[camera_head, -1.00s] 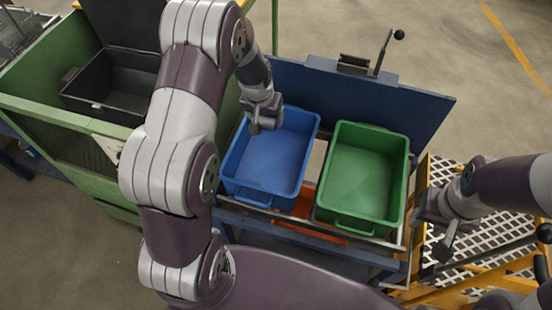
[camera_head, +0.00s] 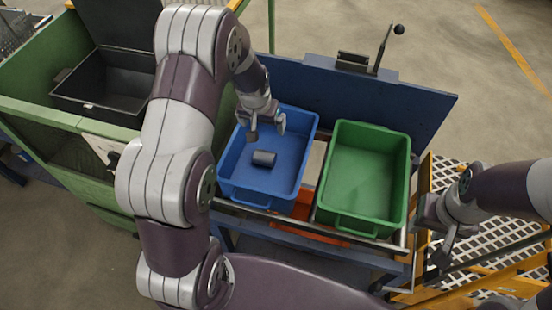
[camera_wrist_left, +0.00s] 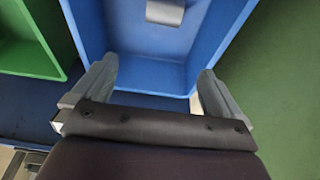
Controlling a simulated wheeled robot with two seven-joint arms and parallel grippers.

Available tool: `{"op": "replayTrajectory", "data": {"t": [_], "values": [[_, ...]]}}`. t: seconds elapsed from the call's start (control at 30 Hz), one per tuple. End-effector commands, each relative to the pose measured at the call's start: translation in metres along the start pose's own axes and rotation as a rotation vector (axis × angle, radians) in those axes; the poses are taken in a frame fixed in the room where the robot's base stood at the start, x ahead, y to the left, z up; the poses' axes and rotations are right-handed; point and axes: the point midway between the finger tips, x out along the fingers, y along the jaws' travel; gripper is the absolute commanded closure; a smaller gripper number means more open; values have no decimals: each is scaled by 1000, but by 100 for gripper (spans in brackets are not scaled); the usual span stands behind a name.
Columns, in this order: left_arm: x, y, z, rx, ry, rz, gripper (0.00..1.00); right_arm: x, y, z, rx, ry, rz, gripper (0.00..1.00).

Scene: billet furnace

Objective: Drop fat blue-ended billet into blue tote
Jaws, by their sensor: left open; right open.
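The billet (camera_head: 264,158), a short dark grey cylinder, lies on its side on the floor of the blue tote (camera_head: 236,193). No blue end shows on it at this size. In the left wrist view the billet (camera_wrist_left: 165,12) is at the top edge, partly cut off, inside the blue tote (camera_wrist_left: 152,76). My left gripper (camera_head: 267,130) is open and empty over the tote, apart from the billet. Its spread fingers also show in the left wrist view (camera_wrist_left: 155,92). My right gripper (camera_head: 443,245) is at the right, open, away from both totes.
An empty green tote (camera_head: 400,185) stands right of the blue one on the same rack. A blue panel (camera_head: 425,107) with a lever (camera_head: 384,50) rises behind them. A black open bin (camera_head: 110,112) sits in a green cabinet at left. A white grating (camera_head: 440,180) lies at right.

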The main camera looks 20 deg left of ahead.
Motion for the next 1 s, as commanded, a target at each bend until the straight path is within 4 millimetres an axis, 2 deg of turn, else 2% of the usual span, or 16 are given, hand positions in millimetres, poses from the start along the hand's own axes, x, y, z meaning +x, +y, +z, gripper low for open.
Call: {"op": "replayTrajectory", "data": {"t": [0.2,0.3,0.43,0.6,1.0], "values": [[-62,0,-2,-1,8,-1,0,-12,0,-1,0,0,0,57],[-86,0,-3,0,9,-1,0,-15,0,-2,0,0,0,57],[-108,0,-2,0,7,-1,0,-18,0,-2,0,0,0,57],[-117,0,-1,1,5,-1,0,-18,0,-2,0,0,0,57],[-117,0,-1,0,6,-1,0,-18,0,-2,0,0,0,57]]}}
